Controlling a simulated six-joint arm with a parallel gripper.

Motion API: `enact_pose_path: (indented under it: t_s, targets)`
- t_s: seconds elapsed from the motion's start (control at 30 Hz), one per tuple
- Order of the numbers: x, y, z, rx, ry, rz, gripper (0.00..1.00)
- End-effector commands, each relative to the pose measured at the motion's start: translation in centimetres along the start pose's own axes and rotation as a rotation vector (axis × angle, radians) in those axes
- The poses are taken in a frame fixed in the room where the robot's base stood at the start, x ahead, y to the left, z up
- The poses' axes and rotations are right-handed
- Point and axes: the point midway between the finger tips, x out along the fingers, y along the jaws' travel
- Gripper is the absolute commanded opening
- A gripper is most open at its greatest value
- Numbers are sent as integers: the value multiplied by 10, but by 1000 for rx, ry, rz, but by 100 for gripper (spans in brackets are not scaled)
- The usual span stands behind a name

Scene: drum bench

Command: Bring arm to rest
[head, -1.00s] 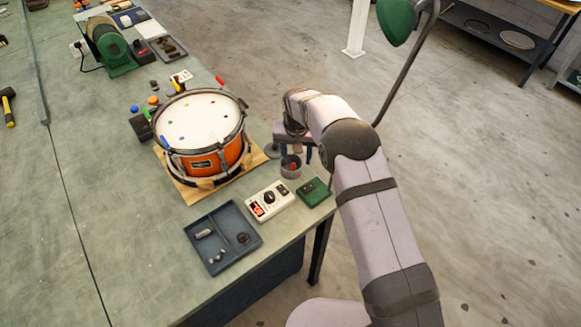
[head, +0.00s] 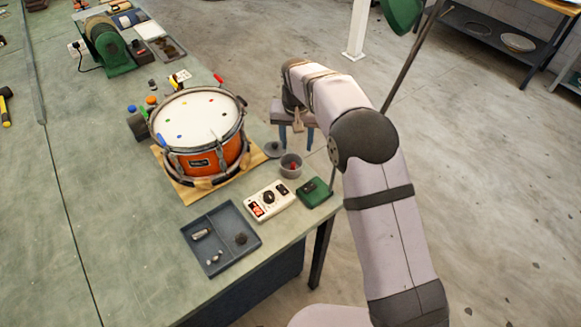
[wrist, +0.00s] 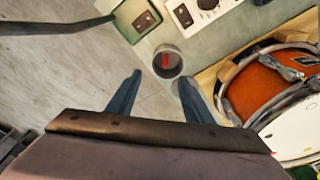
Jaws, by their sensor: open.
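My gripper (head: 296,136) is at the bench's right edge in the head view, beyond the small grey cup (head: 291,167). Its two blue fingers stand apart with nothing between them; they also show in the wrist view (wrist: 158,90). The cup holds something red and appears ahead of the fingertips in the wrist view (wrist: 167,62), apart from them. The orange drum (head: 207,160) with a white head sits on a tan board (head: 188,193) left of the gripper. The drum is partly cut off at the right of the wrist view (wrist: 265,88).
A white meter (head: 269,201), a green box (head: 314,192) and a dark divided tray (head: 221,238) lie along the near bench edge. A dark round disc (head: 273,149) lies beside the cup. A green lamp (head: 402,14) on a pole stands beyond my arm. Open floor lies right.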

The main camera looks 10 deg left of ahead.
Motion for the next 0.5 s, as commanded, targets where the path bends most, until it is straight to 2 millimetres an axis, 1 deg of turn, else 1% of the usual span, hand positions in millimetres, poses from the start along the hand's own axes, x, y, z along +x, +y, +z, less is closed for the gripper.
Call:
enact_pose_path:
  t_s: [0.3,0.37,0.47,0.5]
  targets:
    - [0,0,1,-1,-3,5,47]
    - [1,1,6,-3,-12,24,47]
    - [2,5,21,-11,-39,93,47]
    - [2,8,29,-15,-51,132,47]
